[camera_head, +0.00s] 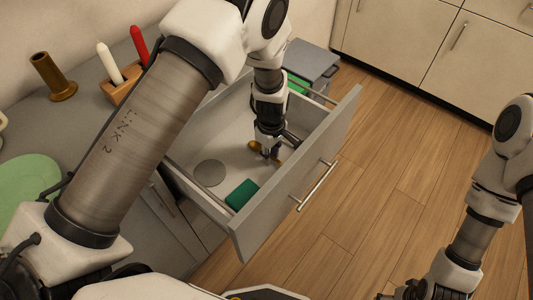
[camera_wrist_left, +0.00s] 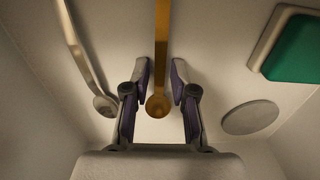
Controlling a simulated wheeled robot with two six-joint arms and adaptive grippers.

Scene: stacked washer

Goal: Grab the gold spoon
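The gold spoon (camera_wrist_left: 162,40) lies in the open drawer (camera_head: 235,225), its handle running up the middle of the left wrist view and its bowl near me. In the head view only a bit of the spoon (camera_head: 281,148) shows beside the gripper. My left gripper (camera_wrist_left: 160,75) reaches down into the drawer, fingers apart on either side of the spoon with gaps visible. It also shows in the head view (camera_head: 266,153). My right gripper (camera_head: 412,291) is cut off at the bottom edge of the head view, away from the drawer; its fingers cannot be made out.
A silver utensil (camera_wrist_left: 78,45) lies left of the gold spoon in the wrist view. A green, pale-edged block (camera_head: 241,194) and a grey disc (camera_head: 209,172) also lie in the drawer. The drawer walls stand close around the gripper. The wooden floor (camera_head: 370,210) is clear.

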